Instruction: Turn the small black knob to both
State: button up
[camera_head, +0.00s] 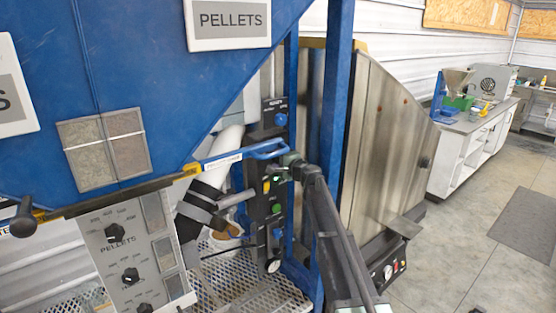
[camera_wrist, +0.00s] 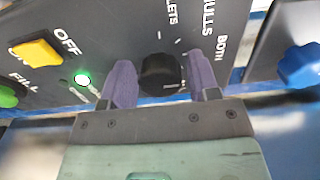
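The small black knob (camera_wrist: 160,74) sits on a dark control panel (camera_wrist: 105,25) in the wrist view, with the labels PELLETS, HULLS and BOTH around its far side. Its pointer direction cannot be made out. My gripper (camera_wrist: 163,78) has its two purple fingers on either side of the knob. The left finger is very close to it and a thin gap shows at the right finger; contact is not clear. In the head view my gripper (camera_head: 289,161) is at the upright panel (camera_head: 264,212) and hides the knob.
Beside the knob are a lit green lamp (camera_wrist: 82,79), a yellow OFF switch (camera_wrist: 37,52) and a green button (camera_wrist: 8,97). A blue knob (camera_wrist: 300,66) is to the right. In the head view a blue handle (camera_head: 265,150) crosses near my gripper. Open floor (camera_head: 455,245) lies right.

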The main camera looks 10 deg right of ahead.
jog(key=shift+o, duration=0.8)
jog(key=v, duration=1.1)
jog(key=s+a+f+n+g+h, duration=0.1)
jog(key=s+a+f+n+g, duration=0.2)
jog(key=s+f+n+g, duration=0.5)
jog(key=s+a+f+n+g, duration=0.1)
jog(key=s+a+f+g, duration=0.3)
jog(key=s, duration=0.7)
jog(key=s+d+f+n+g+h, duration=0.1)
jog(key=s+f+g+h, duration=0.1)
jog(key=s, duration=0.7)
jog(key=s+d+f+n+g+h, duration=0.1)
jog(key=s+h, duration=0.4)
jog(key=s, duration=0.5)
notch_tip(320, 180, down, 3)
jog(key=shift+s+r+n+g, duration=0.2)
jog(key=shift+s+n+g, duration=0.2)
jog(key=shift+n, duration=0.4)
